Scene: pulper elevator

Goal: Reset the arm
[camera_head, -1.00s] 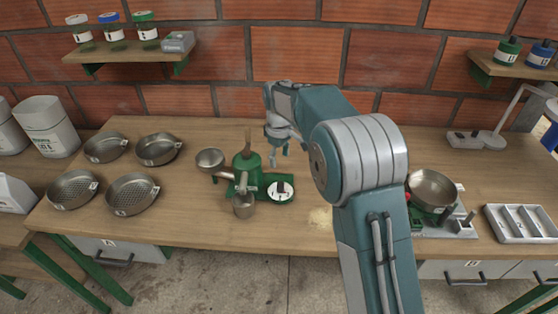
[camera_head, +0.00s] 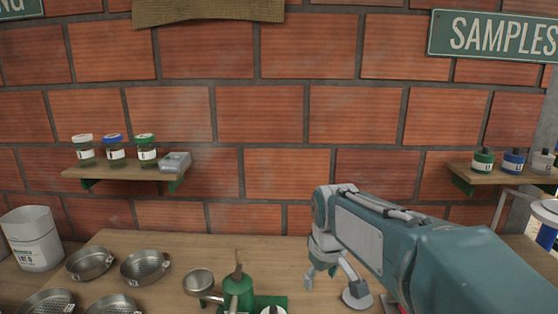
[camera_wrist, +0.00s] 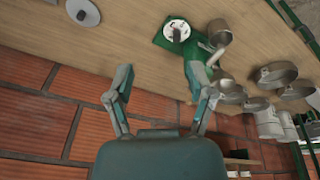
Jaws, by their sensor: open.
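My gripper (camera_head: 322,274) is open and empty. In the head view it hangs above the wooden table (camera_head: 215,245), to the right of the green pulper (camera_head: 238,292). In the wrist view the two fingers of my gripper (camera_wrist: 161,90) are spread apart with nothing between them. The green pulper (camera_wrist: 192,62) with its metal cup and round white dial shows beyond the right finger. My arm reaches in from the lower right of the head view and hides part of the table.
Several metal sieves, one of them a sieve (camera_head: 145,266), stand on the left of the table. A white sack (camera_head: 33,240) is at far left. A wall shelf (camera_head: 125,173) holds jars and a grey box. Another shelf (camera_head: 505,176) holds bottles at right. A brick wall stands behind.

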